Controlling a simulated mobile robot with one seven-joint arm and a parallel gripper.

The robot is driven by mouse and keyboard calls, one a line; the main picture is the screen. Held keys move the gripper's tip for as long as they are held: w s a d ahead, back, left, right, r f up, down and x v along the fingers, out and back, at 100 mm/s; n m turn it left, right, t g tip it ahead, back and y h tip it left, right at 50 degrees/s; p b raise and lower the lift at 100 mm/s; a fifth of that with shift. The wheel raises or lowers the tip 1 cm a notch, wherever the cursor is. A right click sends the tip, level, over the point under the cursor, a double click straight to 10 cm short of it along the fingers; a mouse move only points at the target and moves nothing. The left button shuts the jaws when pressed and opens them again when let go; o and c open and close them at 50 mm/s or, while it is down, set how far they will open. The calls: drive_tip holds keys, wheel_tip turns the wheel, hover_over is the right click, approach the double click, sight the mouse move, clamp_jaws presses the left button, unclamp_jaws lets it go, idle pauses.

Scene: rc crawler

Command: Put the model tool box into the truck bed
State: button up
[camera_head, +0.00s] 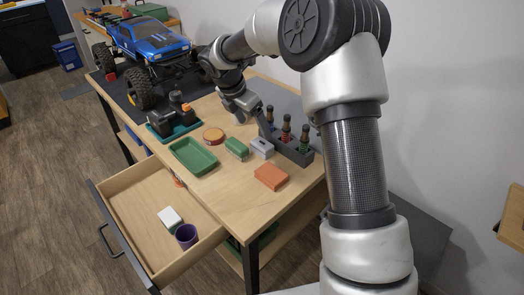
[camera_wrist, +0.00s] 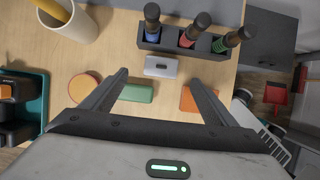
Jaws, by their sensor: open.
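A small grey box with a dark mark on top, which looks like the model tool box (camera_head: 262,148), stands on the wooden table between a green box and the bottle rack. It also shows in the wrist view, as a grey box (camera_wrist: 160,67) just beyond my fingertips. My gripper (camera_wrist: 157,77) is open, with nothing held between its fingers. The blue model truck (camera_head: 152,42) with big black wheels stands on a dark mat at the far left end of the table. I cannot clearly make out the inside of its bed.
A green box (camera_head: 237,148), an orange box (camera_head: 271,177), an orange disc (camera_head: 213,136) and a green tray (camera_head: 190,163) are nearby. A pencil cup (camera_wrist: 70,24) stands at upper left.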

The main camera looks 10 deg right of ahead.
sight(262, 142)
drive_tip(key=b+x, duration=0.1)
drive_tip(key=x, duration=0.4)
drive_tip(key=shift+b+x, duration=1.05)
drive_tip(key=shift+x, duration=1.65)
drive_tip(key=shift+s, duration=0.2)
drive_tip(key=c, duration=1.2)
